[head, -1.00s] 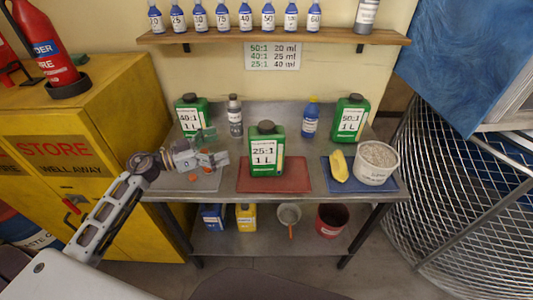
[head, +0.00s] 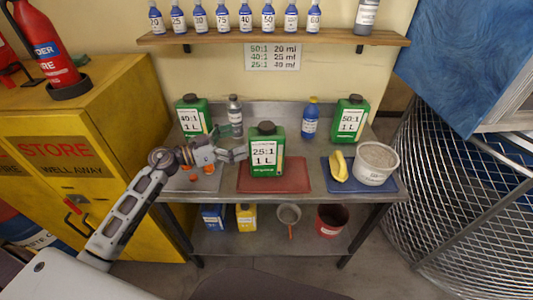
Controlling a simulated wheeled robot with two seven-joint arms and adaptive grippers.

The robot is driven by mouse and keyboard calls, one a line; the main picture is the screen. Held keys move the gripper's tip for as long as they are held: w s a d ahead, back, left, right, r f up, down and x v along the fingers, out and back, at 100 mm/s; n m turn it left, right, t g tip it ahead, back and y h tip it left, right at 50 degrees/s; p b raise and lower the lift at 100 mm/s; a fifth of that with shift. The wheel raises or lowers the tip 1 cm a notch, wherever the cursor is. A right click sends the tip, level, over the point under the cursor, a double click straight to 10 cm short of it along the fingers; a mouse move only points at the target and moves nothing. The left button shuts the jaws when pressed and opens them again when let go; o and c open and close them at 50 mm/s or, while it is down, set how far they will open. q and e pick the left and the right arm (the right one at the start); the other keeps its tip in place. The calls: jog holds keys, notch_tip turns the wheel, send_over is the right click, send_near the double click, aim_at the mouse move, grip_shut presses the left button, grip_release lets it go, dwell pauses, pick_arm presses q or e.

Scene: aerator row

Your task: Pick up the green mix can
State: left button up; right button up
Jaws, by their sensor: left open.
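Three green mix cans with dark caps and white labels stand on the metal bench. The 25:1 can (head: 265,148) is in the middle, upright on the red mat (head: 285,178). The 40:1 can (head: 192,116) stands at the back left and the 50:1 can (head: 349,119) at the back right. My left gripper (head: 240,150) is open and empty, its fingers pointing right, just left of the 25:1 can. I cannot tell whether a fingertip touches it. My right gripper is not in view.
A clear bottle (head: 235,116) and a blue bottle (head: 310,119) stand at the back. A grey mat (head: 190,185) with small orange items lies left. A blue mat (head: 385,183) holds a yellow object (head: 339,167) and a white tub (head: 375,165). The wall shelf (head: 280,37) carries several bottles.

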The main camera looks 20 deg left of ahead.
aim_at(260, 132)
pick_arm(q)
jog(key=shift+x, duration=1.65)
jog(key=shift+p+x, duration=0.45)
jog(key=shift+x, duration=2.15)
jog(key=shift+r, duration=0.15)
